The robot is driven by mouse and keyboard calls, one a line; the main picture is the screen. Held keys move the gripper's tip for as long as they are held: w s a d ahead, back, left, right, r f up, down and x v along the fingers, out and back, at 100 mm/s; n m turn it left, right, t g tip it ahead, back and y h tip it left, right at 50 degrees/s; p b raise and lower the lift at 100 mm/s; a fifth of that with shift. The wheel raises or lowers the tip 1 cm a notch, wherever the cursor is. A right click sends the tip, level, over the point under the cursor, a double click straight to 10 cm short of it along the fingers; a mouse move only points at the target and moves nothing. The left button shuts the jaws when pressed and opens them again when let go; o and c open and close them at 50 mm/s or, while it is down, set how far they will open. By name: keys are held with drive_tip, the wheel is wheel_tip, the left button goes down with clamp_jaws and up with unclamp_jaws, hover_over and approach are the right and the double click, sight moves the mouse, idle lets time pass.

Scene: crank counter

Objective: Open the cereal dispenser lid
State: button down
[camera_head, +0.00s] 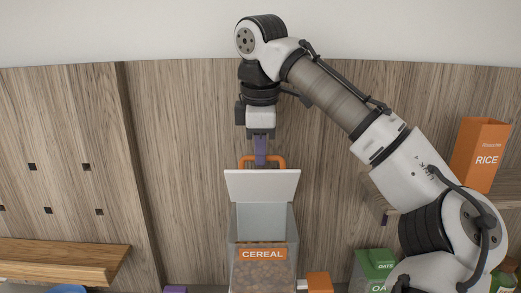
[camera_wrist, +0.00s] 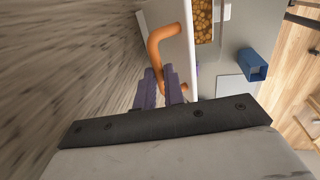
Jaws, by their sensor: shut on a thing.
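The cereal dispenser (camera_head: 264,254) is a clear box with an orange CEREAL label and brown cereal inside. Its white lid (camera_head: 262,185) stands raised at the back, tilted up from the box opening. An orange handle (camera_head: 279,160) is fixed at the lid's upper edge. My gripper (camera_head: 260,158) is above the lid, pointing down, with its purple fingers shut on the handle. In the wrist view the fingers (camera_wrist: 172,88) close around the orange handle (camera_wrist: 166,42) beside the lid's edge. The cereal (camera_wrist: 203,22) shows past the lid there.
An orange RICE box (camera_head: 480,154) stands on a shelf at the right. A green oats box (camera_head: 374,267) and a small orange box (camera_head: 319,281) are low near the dispenser. A wooden shelf (camera_head: 62,262) is at the left. The wood wall is close behind the gripper.

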drive_tip(key=shift+f, duration=0.35)
